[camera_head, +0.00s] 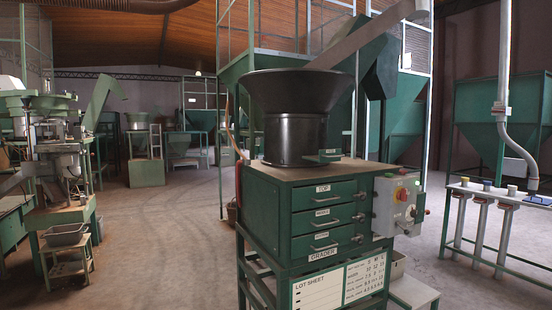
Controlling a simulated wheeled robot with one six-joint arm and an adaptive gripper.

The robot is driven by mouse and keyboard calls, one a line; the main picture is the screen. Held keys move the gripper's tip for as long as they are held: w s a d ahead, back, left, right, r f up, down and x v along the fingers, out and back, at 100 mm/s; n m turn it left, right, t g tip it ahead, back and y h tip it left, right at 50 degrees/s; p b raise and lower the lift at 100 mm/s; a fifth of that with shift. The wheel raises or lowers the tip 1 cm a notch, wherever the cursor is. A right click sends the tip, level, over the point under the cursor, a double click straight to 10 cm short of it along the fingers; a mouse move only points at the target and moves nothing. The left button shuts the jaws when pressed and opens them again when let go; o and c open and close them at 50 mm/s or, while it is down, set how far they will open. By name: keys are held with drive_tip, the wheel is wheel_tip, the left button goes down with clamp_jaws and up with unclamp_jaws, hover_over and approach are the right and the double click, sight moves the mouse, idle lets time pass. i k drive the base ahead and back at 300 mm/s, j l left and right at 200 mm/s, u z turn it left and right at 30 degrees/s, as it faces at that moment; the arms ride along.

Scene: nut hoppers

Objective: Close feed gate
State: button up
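A black feed hopper (293,100) with a flared top stands on a green grader cabinet (263,207) in the middle of the head view. A small green plate (318,157) with a pale label sticks out low on the hopper's right front. It may be the feed gate; its label is too small to read, and I cannot tell whether it is open or shut. A metal chute (365,42) slopes down behind the hopper's rim. My gripper is not in view.
A control box (398,205) with a red button juts from the cabinet's right side. A lot sheet board (338,285) hangs below the drawers. Machinery (62,165) stands at left, a tube stand (488,200) at right. The concrete floor (165,235) at left is clear.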

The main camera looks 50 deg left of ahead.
sight(324, 155)
drive_tip(key=u, duration=1.45)
